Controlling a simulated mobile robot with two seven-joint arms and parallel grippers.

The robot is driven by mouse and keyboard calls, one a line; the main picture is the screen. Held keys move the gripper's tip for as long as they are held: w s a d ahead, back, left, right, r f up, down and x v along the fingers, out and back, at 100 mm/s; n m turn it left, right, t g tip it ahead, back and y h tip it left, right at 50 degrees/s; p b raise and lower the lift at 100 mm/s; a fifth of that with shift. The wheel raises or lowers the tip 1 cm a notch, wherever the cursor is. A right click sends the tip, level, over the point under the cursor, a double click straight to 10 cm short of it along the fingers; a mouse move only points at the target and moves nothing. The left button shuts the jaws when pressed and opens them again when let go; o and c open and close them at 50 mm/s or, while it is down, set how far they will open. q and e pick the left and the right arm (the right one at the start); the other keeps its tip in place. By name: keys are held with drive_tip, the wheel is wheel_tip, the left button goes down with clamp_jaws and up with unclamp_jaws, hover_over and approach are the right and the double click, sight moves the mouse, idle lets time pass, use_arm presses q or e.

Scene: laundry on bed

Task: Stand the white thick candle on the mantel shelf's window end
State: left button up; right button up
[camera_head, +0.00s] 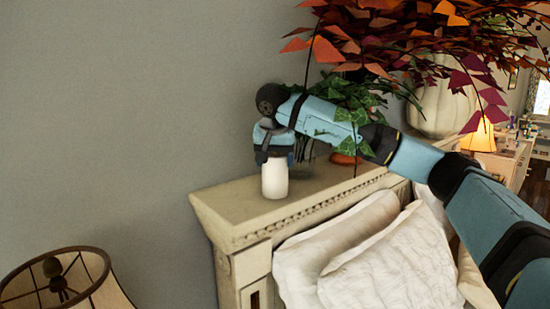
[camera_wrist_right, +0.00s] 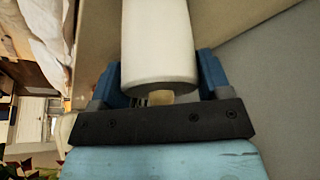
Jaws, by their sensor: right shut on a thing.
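The white thick candle (camera_head: 275,182) is upright near the left end of the cream mantel shelf (camera_head: 232,207). My right gripper (camera_head: 274,158) reaches down from above and is shut on the candle's upper part. In the right wrist view, the candle (camera_wrist_right: 158,45) lies between the two blue fingers of the right gripper (camera_wrist_right: 160,75). The candle's base is at or just above the shelf top; I cannot tell whether it touches. My left gripper is not in view.
White pillows (camera_head: 380,255) lean below the shelf's front. A pale pumpkin-like vase (camera_head: 440,105), autumn leaves (camera_head: 440,35) and green ivy (camera_head: 345,92) stand to the right, close to my arm. A lampshade (camera_head: 95,280) is at lower left. The shelf's left corner is bare.

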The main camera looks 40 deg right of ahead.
drive_tip(key=shift+a, duration=0.1)
drive_tip(key=o, duration=1)
drive_tip(key=shift+f, duration=0.1)
drive_tip(key=b+v, duration=0.1)
drive_tip(key=v, duration=1.1)
drive_tip(key=shift+b, duration=0.35)
